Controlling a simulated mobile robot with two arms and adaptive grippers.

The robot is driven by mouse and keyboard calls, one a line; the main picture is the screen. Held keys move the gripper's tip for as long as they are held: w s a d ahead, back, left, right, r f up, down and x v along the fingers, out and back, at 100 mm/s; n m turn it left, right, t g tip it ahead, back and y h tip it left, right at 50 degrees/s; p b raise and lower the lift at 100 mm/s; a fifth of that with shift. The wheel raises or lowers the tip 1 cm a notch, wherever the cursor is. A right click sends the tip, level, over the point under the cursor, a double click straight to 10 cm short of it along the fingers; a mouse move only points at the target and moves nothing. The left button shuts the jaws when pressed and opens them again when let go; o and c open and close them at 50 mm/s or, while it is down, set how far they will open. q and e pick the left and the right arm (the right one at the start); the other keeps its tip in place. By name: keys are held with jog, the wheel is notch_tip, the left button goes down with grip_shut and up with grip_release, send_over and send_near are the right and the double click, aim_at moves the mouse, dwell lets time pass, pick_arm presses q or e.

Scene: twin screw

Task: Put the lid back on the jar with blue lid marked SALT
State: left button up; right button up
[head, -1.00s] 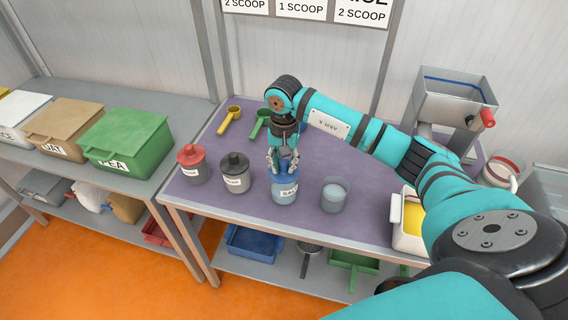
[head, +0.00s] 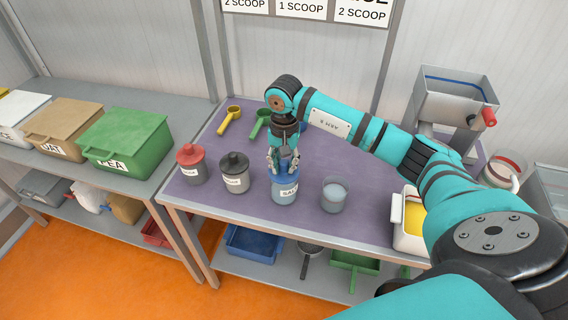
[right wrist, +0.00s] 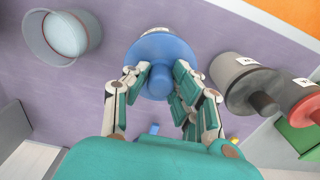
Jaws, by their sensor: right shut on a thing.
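The jar marked SALT (head: 285,192) stands upright on the purple table top, near its front edge. Its blue lid (head: 285,174) sits on the jar's mouth; in the right wrist view the lid (right wrist: 160,60) covers the jar top. I cannot tell whether it is screwed tight. My right gripper (head: 284,166) points down from above, shut on the lid's knob. In the right wrist view my right gripper (right wrist: 164,84) has its fingers on both sides of the knob. My left gripper is not in view.
A black-lidded jar (head: 235,174) and a red-lidded jar (head: 191,165) stand to the left. An open, lidless jar (head: 334,195) with pale contents stands close on the right. Yellow (head: 230,119) and green (head: 261,124) scoops lie behind. A white container (head: 409,226) stands at right.

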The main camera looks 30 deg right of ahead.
dwell(0.8)
jog(key=o, duration=1.5)
jog(key=shift+r+p, duration=1.5)
jog(key=shift+r, duration=2)
jog(key=shift+c, duration=0.3)
grip_shut()
